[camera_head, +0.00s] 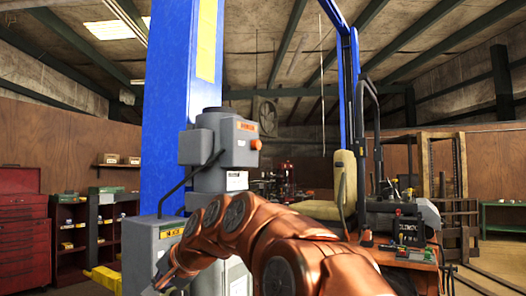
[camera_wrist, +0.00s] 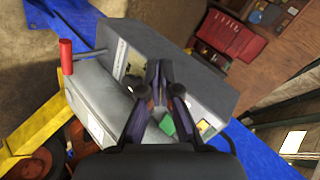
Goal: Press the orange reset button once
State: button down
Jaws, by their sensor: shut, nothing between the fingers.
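The orange button (camera_head: 256,144) sticks out from the right side of a grey control box (camera_head: 222,137) mounted against the blue lift post. My gripper (camera_wrist: 155,72) is shut and empty in the wrist view, with its fingertips in front of a grey box (camera_wrist: 175,50). I cannot tell whether they touch it. A green part (camera_wrist: 167,124) shows beside the fingers. The orange button cannot be made out in the wrist view. In the head view my arm reaches left, below the control box, and its end is low by a lower grey box (camera_head: 166,240).
The blue post (camera_head: 172,85) rises behind the boxes. A bent dark lever runs beside the control box. A red-ended handle (camera_wrist: 66,57) and a yellow bar (camera_wrist: 38,128) show in the wrist view.

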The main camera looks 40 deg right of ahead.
jog(key=w+d+r+m+t+h+b, duration=0.1)
jog(key=w+d+r+m+t, duration=0.4)
jog(key=d+r, duration=0.5)
jog(key=m+t+h+b, duration=0.3)
jog(key=m+t+h, duration=0.2)
jog(key=m+h, duration=0.15)
send_near(256, 145)
jog(key=w+a+f, duration=0.1)
jog(key=w+f, duration=0.4)
jog(key=s+d+r+m+t+h, duration=0.1)
jog(key=s+d+r+m+h, duration=0.3)
jog(key=s+d, duration=0.4)
notch_tip(256, 145, up, 3)
jog(key=shift+s+d+f+m+t+b, duration=0.2)
jog(key=shift+s+d+m+t+b, duration=0.15)
jog(key=shift+s+m, duration=0.15)
jog(key=shift+w+a+h, duration=0.1)
jog(key=shift+h, duration=0.15)
jog(key=w+a+p, duration=0.2)
jog(key=w, duration=0.6)
jog(key=shift+w+a, duration=0.2)
jog(key=shift+a, duration=0.05)
